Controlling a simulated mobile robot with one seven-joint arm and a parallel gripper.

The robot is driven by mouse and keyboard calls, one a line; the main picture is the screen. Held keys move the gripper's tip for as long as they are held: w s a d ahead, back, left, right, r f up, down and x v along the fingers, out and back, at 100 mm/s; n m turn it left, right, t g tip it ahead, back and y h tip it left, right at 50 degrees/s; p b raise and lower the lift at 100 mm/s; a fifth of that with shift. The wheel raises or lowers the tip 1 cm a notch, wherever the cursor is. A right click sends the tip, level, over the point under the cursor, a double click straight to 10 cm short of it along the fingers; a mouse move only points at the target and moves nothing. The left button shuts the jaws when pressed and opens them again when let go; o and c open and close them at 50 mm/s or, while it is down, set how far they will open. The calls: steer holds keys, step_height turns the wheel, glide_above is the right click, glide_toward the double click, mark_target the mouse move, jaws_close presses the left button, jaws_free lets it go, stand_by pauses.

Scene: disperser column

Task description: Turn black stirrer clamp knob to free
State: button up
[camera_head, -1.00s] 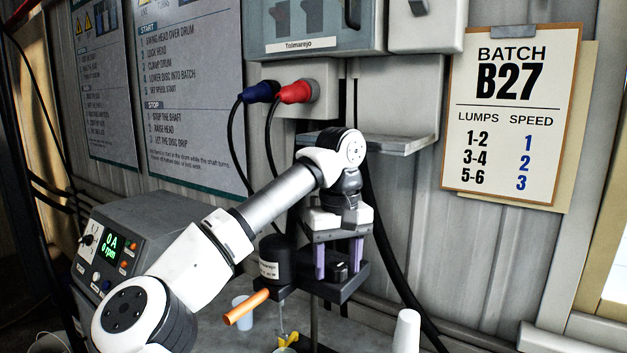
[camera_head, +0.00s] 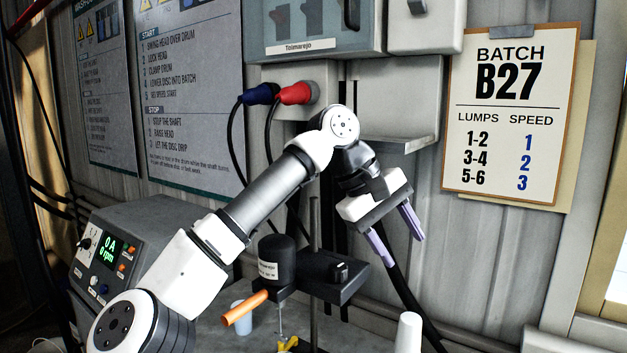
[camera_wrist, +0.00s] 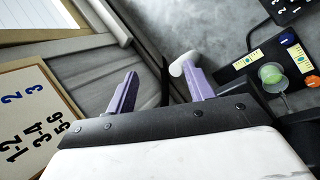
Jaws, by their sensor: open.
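The black stirrer clamp knob (camera_head: 340,270) sits on top of the dark clamp block (camera_head: 350,290), beside the thin upright column (camera_head: 314,215). The black stirrer motor head (camera_head: 276,258) with a white label is to the left of it. My gripper (camera_head: 394,250) is open and empty, with two purple fingers apart, up and to the right of the knob and not touching it. In the wrist view my fingers (camera_wrist: 162,83) are spread with nothing between them; I cannot make out the knob there.
An orange handle (camera_head: 245,307) sticks out below the motor head. A grey shelf (camera_head: 400,145) and hanging black cables are behind my arm.

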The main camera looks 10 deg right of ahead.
steer(key=s+a+r+n+g+h+b, duration=0.1)
steer(key=s+r+g+h+b, duration=0.1)
steer(key=s+r+g+h, duration=0.5)
steer(key=s+a+r+n+g+h+b, duration=0.1)
steer(key=s+a+r+h, duration=0.2)
steer(key=a, duration=0.5)
steer(key=s+a+r+g+h+b, duration=0.1)
steer(key=s+a+r+h, duration=0.3)
steer(key=a, duration=0.4)
steer(key=shift+s+r+n+g, duration=0.4)
steer(key=shift+s+r+g, duration=0.2)
steer(key=shift+s, duration=0.5)
